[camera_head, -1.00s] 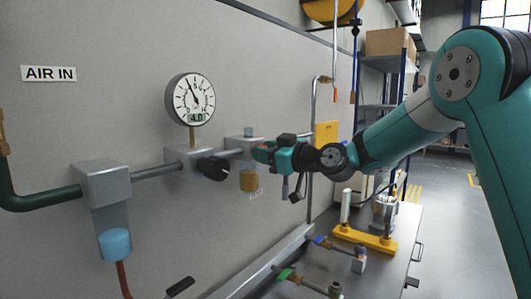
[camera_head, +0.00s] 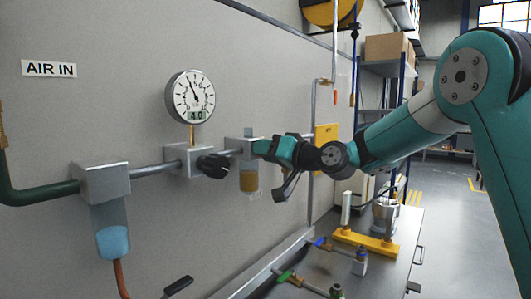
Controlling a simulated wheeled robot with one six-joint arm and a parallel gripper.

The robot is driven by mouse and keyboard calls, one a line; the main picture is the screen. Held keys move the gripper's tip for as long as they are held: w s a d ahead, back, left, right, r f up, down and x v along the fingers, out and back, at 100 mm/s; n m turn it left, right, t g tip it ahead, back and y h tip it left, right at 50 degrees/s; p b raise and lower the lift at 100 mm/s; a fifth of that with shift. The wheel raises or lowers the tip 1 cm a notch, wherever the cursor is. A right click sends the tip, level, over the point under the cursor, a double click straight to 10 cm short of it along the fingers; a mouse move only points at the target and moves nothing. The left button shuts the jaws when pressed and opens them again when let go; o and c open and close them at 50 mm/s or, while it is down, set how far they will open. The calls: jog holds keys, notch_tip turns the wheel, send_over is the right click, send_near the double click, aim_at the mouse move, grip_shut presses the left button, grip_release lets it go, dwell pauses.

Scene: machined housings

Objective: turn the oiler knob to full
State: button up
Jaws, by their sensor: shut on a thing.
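My gripper (camera_head: 261,148) reaches in from the right and is shut at the front of this block. The oiler knob is hidden behind my jaws, so its setting cannot be read. The gripper's wrist lies roughly level, with a dark part hanging below it.
Left of the oiler are a black regulator knob (camera_head: 213,165), a gauge (camera_head: 192,97) showing 4.0, and a filter block (camera_head: 103,182) with a blue bowl. Fittings and a yellow stand (camera_head: 366,240) occupy the bench below; the air in front is free.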

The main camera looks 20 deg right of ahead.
jog(key=m+p, duration=0.9)
jog(key=m, duration=0.4)
jog(key=m+p, duration=0.9)
jog(key=m, duration=0.4)
jog(key=shift+s+f, duration=0.1)
jog(key=shift+f, duration=0.1)
jog(key=shift+m, duration=0.4)
jog(key=shift+f, duration=0.1)
jog(key=o, duration=0.9)
